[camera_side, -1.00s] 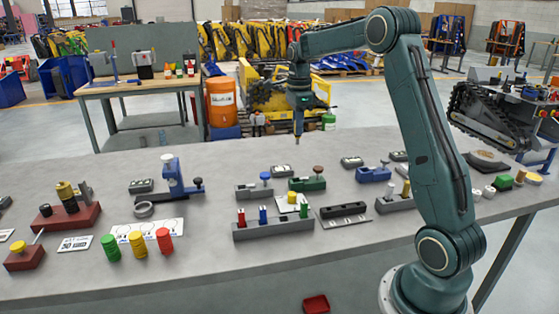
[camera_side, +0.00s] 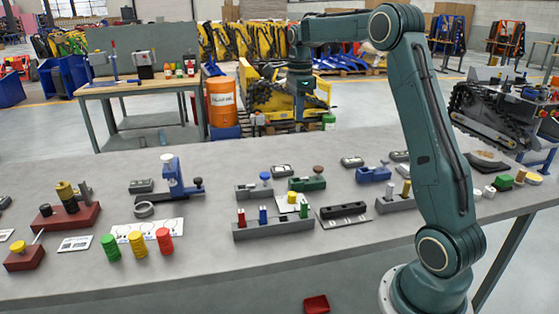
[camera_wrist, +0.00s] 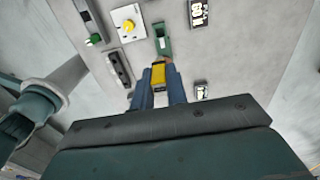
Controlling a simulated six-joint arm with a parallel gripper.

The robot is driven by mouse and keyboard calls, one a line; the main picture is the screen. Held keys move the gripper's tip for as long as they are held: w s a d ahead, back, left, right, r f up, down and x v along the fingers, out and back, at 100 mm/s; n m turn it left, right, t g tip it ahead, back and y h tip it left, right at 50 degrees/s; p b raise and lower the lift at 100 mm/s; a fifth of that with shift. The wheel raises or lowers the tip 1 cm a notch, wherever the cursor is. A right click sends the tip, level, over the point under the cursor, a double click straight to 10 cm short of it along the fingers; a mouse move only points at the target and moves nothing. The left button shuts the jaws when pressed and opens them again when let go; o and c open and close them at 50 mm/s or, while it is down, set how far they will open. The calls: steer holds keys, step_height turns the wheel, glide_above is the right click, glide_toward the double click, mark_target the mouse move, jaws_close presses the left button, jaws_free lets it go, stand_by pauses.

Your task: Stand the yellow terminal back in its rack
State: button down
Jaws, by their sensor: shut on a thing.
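My gripper (camera_side: 299,118) is raised well above the far side of the bench in the side view. In the wrist view my gripper (camera_wrist: 158,92) is shut on a yellow block, the yellow terminal (camera_wrist: 158,75), between its two blue fingers. The terminal cannot be made out in the side view. The grey rack (camera_side: 272,233) stands on the bench with a red, a blue and a green terminal upright in it. There is a wider gap between blue and green. The green terminal (camera_wrist: 93,40) also shows at the left in the wrist view.
Behind the rack lies a white card (camera_side: 284,208) with a yellow knob (camera_side: 292,197). A green fixture (camera_side: 307,184) with a brown knob is beyond it. A black slotted bar (camera_side: 343,210) lies to the right. Stacked coloured discs (camera_side: 137,244) stand at the left.

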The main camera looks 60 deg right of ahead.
steer(key=s+a+f, duration=0.3)
steer(key=a+f, duration=0.2)
steer(key=a, duration=0.4)
steer(key=s+a+f, duration=0.3)
steer(key=a+f, duration=0.3)
steer(key=a, duration=0.3)
steer(key=shift+s+a+f, duration=0.15)
steer(key=shift+a+f, duration=0.05)
steer(key=shift+f, duration=0.05)
steer(key=shift+f, duration=0.15)
steer(key=shift+f, duration=1.85)
steer(key=shift+f, duration=2.05)
stand_by(1.9)
